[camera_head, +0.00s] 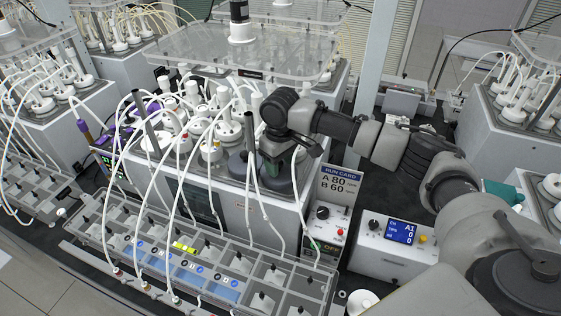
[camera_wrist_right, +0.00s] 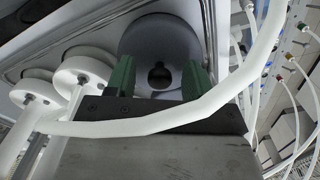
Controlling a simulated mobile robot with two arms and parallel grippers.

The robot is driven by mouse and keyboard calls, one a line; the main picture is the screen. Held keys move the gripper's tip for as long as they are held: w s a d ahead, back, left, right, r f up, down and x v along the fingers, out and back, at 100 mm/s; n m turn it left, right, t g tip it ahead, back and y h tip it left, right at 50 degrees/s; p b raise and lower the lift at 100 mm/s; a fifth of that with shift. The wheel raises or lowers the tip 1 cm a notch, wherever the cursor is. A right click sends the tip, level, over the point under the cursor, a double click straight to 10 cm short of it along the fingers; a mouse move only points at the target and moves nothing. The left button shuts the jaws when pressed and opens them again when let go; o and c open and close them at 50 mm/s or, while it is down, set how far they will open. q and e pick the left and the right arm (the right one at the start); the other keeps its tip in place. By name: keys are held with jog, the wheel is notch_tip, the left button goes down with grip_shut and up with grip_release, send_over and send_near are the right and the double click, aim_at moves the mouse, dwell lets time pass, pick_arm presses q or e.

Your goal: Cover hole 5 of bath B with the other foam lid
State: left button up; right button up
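My right gripper (camera_head: 276,158) reaches down from the right over the front right part of a white bath (camera_head: 232,202). Its green fingers are apart in the right wrist view (camera_wrist_right: 158,80). A dark grey round disc (camera_wrist_right: 158,38), which looks like a foam lid, shows beyond and between them, with a small dark round feature at its middle. I cannot tell if the fingers touch it. In the head view a dark disc (camera_head: 286,187) lies below the gripper, and another (camera_head: 237,166) lies left of it. No hole numbers are readable. My left gripper is not in view.
White tubes hang around the right gripper; one tube (camera_wrist_right: 150,124) crosses close in front of it. White-capped bottles (camera_head: 228,130) stand left of it. A clear raised plate (camera_head: 250,50) is behind. A run card (camera_head: 338,186) and control box (camera_head: 392,245) stand to the right.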

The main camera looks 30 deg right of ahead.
jog(key=shift+w+r+b, duration=0.1)
jog(key=shift+r+b, duration=0.2)
jog(key=shift+r, duration=0.2)
notch_tip(320, 180, up, 10)
jog(key=b, duration=0.3)
jog(key=shift+f, duration=0.15)
dwell(0.4)
